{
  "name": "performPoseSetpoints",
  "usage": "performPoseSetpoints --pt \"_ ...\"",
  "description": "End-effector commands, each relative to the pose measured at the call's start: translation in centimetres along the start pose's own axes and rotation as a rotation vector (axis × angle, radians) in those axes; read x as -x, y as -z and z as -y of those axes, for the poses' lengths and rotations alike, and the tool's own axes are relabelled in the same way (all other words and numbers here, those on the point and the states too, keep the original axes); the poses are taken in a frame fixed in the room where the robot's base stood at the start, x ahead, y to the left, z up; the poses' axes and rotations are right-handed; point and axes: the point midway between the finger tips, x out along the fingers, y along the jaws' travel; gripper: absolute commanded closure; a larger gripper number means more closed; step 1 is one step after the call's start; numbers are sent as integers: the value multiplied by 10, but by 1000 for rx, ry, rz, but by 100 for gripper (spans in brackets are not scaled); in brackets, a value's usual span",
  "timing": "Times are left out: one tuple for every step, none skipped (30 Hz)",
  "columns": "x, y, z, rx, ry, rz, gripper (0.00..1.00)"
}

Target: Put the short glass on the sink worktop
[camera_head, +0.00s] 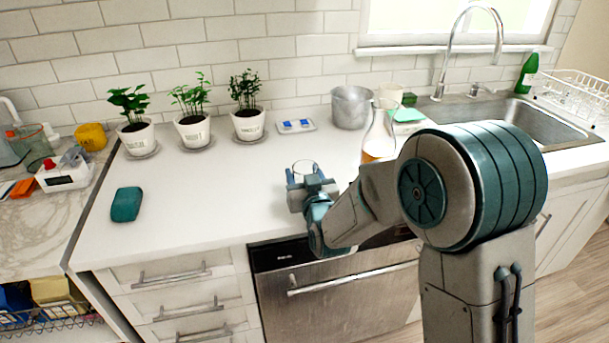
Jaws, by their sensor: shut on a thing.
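My gripper (311,184) is above the front part of the white worktop (215,205), over the dishwasher. It is shut on a short clear glass (305,167), whose upper part shows just behind the fingers. The gripper hides the lower part of the glass, so I cannot tell whether its base touches the worktop. The sink (525,118) is at the right end of the same worktop, with a tall curved tap behind it.
A glass carafe (379,138) with amber liquid stands right of the gripper, partly behind my arm. A metal pot (351,107) and several potted plants line the wall. A teal item (126,204) lies at left. The worktop's middle left is clear.

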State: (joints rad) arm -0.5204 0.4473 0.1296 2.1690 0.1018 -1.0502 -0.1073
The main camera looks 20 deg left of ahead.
Motion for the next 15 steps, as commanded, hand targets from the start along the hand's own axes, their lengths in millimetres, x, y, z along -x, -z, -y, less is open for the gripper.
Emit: performPoseSetpoints --pt "0 -2 0 0 0 -2 78" --pt "0 -3 0 0 0 -2 78" --pt "0 -2 0 0 0 0 39" --pt "0 -2 0 0 0 0 31" --pt "0 -2 0 0 0 0 26" --pt "0 -2 0 0 0 0 26" --pt "0 -2 0 0 0 0 26" --pt "0 -2 0 0 0 0 26" --pt "0 -2 0 0 0 0 26" --pt "0 -2 0 0 0 0 26" --pt "0 -2 0 0 0 0 26" --pt "0 -2 0 0 0 0 26" --pt "0 -1 0 0 0 0 26" --pt "0 -1 0 0 0 0 26" --pt "0 0 0 0 0 0 26"
